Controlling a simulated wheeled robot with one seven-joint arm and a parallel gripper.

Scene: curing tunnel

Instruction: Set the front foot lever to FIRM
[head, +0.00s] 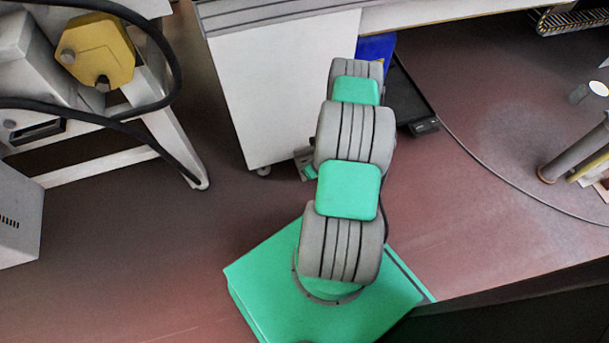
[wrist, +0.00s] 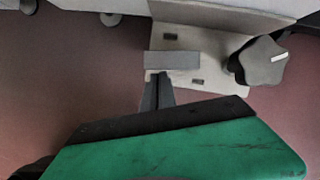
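In the wrist view, a pale mounting plate (wrist: 212,92) with dark slots sits at the foot of a light-coloured housing. A flat grey bar (wrist: 172,60) lies across it, possibly the foot lever; no FIRM marking is readable. My gripper (wrist: 160,76) has its two dark fingers together at the middle of the hand, with the tips at the bar's lower edge. I cannot tell whether they touch it, and nothing shows between them. In the head view my arm hides most of the gripper and the lever.
A dark star-shaped knob (wrist: 262,61) stands close right of the bar. In the head view, a white cabinet (head: 275,95) on casters stands beyond my arm. A dark tray (head: 408,98) is to its right. A white-legged bench (head: 185,135) stands left, with open floor between.

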